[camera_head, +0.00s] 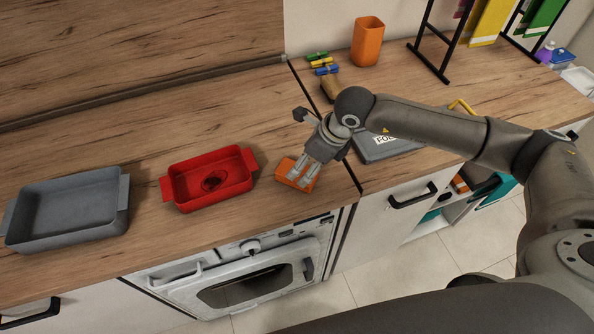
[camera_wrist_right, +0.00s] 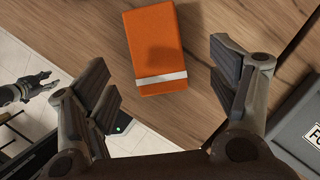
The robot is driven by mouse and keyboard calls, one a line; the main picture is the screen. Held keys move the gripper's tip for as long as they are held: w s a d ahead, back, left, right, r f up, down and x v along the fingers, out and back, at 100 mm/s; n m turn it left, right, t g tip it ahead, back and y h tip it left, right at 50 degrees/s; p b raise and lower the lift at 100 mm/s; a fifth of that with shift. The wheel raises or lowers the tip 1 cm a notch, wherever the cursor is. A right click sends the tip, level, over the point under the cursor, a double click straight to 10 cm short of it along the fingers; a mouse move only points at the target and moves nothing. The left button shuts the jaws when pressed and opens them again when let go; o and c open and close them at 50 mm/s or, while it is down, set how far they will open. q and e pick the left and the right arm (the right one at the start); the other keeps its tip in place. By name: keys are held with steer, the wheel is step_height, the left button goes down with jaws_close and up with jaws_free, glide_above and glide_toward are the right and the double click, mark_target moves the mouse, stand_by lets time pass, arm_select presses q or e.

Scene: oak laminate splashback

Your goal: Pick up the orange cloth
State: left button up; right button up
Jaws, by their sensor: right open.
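The orange cloth (camera_head: 284,168) lies folded flat on the oak worktop near its front edge, right of the red dish. In the right wrist view the cloth (camera_wrist_right: 153,42) is a neat rectangle with a white stripe near one end. My right gripper (camera_head: 299,177) is over the cloth, and its fingers hide part of it in the head view. In the right wrist view the jaws (camera_wrist_right: 165,85) are wide apart with nothing between them, the cloth lying ahead of them. My left gripper (camera_wrist_right: 30,88) shows small at the left of that view, too small to read.
A red dish (camera_head: 190,192) stands close left of the cloth, and a grey tray (camera_head: 112,222) farther left. A dark grey box (camera_head: 392,150) is to the right, under my arm. An orange cup (camera_head: 367,44) and several coloured clips (camera_head: 322,62) are at the back.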

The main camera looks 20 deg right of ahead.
steer(key=p+x, duration=0.1)
steer(key=x, duration=0.2)
steer(key=shift+a+f+p, duration=0.1)
steer(key=shift+a+p, duration=0.15)
steer(key=shift+p, duration=0.1)
steer(key=shift+w+a+f, duration=0.15)
steer(key=shift+w+f, duration=0.05)
steer(key=shift+f, duration=0.3)
steer(key=shift+f+b, duration=0.25)
steer(key=shift+b, duration=0.15)
steer(key=shift+c, duration=0.3)
steer(key=c, duration=1.1)
steer(key=shift+r, duration=0.1)
